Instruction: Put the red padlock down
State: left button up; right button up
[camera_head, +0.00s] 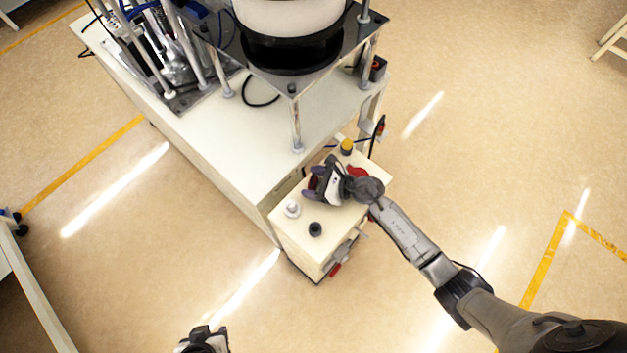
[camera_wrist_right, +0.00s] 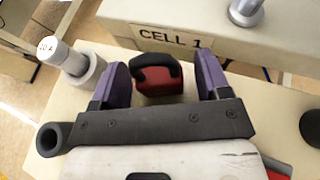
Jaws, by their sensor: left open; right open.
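The red padlock (camera_wrist_right: 158,88) has a black shackle and sits between my right gripper's purple fingers in the right wrist view. It appears to rest on the cream box top, with a visible gap on both sides. My right gripper (camera_wrist_right: 163,82) is open around it; in the head view this gripper (camera_head: 322,184) is over the small cream box (camera_head: 310,255). The padlock cannot be made out in the head view, where the gripper covers that spot. My left gripper (camera_head: 205,340) is open at the bottom edge, over the floor, away from the box.
A white cylinder (camera_wrist_right: 70,62), a black round piece (camera_head: 315,229), a yellow-topped knob (camera_head: 347,146) and a red part (camera_head: 358,171) stand close around my right gripper. The larger bench (camera_head: 215,140), with its "CELL 1" label (camera_wrist_right: 172,38), adjoins the box. Open floor lies right.

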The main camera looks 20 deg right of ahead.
jog(key=shift+s+d+r, duration=0.1)
jog(key=shift+r, duration=0.15)
jog(key=p+v, duration=0.1)
jog(key=v, duration=1)
jog(key=shift+s+d+r, duration=0.15)
jog(key=shift+s+d, duration=0.1)
notch_tip(320, 180, up, 7)
jog(key=a+m+t, duration=0.1)
jog(key=m+t, duration=0.5)
jog(key=m, duration=0.2)
jog(key=s+d+r+m+t+h, duration=0.25)
jog(key=d+m+h, duration=0.25)
jog(key=m+h, duration=0.95)
jog(key=s+a+f+m+g+y, duration=0.2)
jog(key=s+f+m+g, duration=0.2)
jog(key=s+m+g, duration=0.3)
jog(key=s+a+f+m+g+y, duration=0.2)
jog(key=s+f+m+g, duration=0.3)
jog(key=s+m, duration=0.7)
jog(key=shift+a+m+g, duration=0.25)
jog(key=shift+m+g, duration=0.6)
jog(key=shift+m, duration=0.3)
